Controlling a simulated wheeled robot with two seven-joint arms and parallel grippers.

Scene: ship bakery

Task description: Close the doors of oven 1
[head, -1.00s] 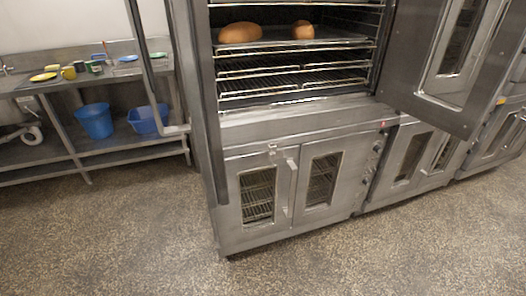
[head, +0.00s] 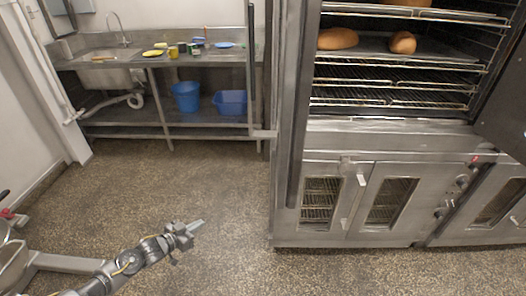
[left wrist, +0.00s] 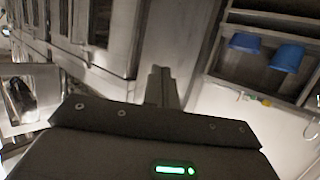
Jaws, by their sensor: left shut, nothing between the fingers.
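The upper oven (head: 390,140) stands open at the right of the head view, with bread loaves (head: 338,39) on its racks. Its left door (head: 294,90) is swung outward and seen almost edge-on. Its right door (head: 503,115) also stands open and is cut off by the right picture edge. The frames do not show which oven is numbered 1. My left gripper (head: 198,225) is shut and empty, low over the floor, left of the oven and apart from it. Its fingers (left wrist: 162,88) show in the left wrist view. My right gripper is not in view.
The lower oven doors (head: 336,220) are shut. A steel sink table (head: 150,62) with cups, plates and blue tubs (head: 186,97) stands at the back left. The floor between is clear.

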